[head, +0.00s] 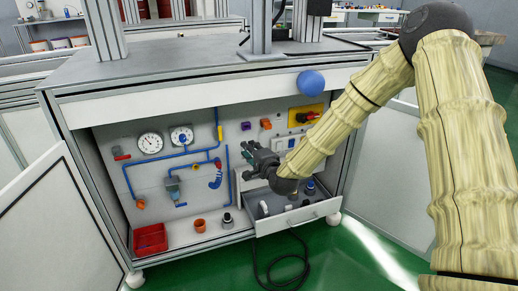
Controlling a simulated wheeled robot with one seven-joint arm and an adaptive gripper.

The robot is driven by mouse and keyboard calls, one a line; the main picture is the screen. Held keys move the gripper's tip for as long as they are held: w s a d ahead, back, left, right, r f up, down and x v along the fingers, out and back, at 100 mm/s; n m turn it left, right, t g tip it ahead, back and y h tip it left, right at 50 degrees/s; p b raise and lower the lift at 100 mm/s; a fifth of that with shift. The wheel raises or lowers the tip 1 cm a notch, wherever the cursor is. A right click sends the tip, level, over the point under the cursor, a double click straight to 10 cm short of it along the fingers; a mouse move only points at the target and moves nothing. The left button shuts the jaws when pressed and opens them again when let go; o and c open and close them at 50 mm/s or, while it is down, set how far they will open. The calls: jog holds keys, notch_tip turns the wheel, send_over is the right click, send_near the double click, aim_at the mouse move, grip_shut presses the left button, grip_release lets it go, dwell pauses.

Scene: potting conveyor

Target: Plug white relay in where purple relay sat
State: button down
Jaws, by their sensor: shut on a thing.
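My gripper (247,155) is inside the open cabinet, in front of the right half of its back panel, with its fingers pointing left toward the panel. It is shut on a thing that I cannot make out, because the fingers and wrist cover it. A small purple part (266,124) sits on the panel just above the gripper. Pale square parts (280,145) sit to its right, partly behind my arm. I cannot tell which of these is a relay or a socket. A white piece (262,209) lies in the open drawer (290,225) below the gripper.
Gauges (150,143) and blue pipes (150,163) fill the panel's left side. A red bin (150,239) and an orange cup (200,225) stand on the cabinet floor. A yellow plate with a red switch (305,116) is at upper right. Open doors flank the cabinet; a black cable (270,275) lies on the floor.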

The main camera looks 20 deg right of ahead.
jog(key=w+d+r+m+t+h+b, duration=0.1)
jog(key=w+d, duration=0.2)
jog(key=w, duration=0.2)
jog(key=shift+w+r+t+h, duration=0.15)
jog(key=shift+w+t+h, duration=0.15)
jog(key=shift+h, duration=0.1)
dwell(0.7)
jog(key=shift+w, duration=0.15)
dwell(2.0)
jog(key=shift+w, duration=1.35)
dwell(0.5)
jog(key=c, duration=1.3)
grip_release()
jog(key=shift+o, duration=0.2)
